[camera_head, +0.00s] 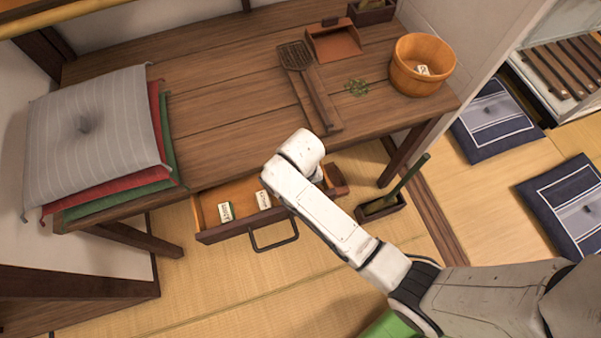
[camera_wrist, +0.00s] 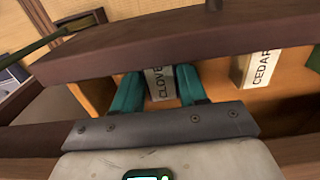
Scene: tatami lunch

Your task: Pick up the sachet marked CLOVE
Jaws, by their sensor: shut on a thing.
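The sachet marked CLOVE (camera_wrist: 161,88) is pale with dark lettering and stands between the teal fingers of my gripper (camera_wrist: 158,76) in the wrist view. My gripper is shut on it, inside the open drawer (camera_head: 213,238). In the head view my arm hides the gripper and the held sachet. A sachet marked CEDAR (camera_wrist: 262,68) is to the right of the gripper in the wrist view, apart from it. Two pale sachets show in the drawer in the head view, one at left (camera_head: 226,212) and one nearer my arm (camera_head: 263,199); their labels are too small to read.
The drawer's dark wall (camera_wrist: 180,36) lies close beyond the fingers. The wooden table (camera_head: 225,120) is above, with stacked cushions (camera_head: 95,118), a wooden bucket (camera_head: 408,78) holding a pale item, and a dustpan (camera_head: 335,42). A long-handled brush in a holder (camera_head: 380,208) stands to the right.

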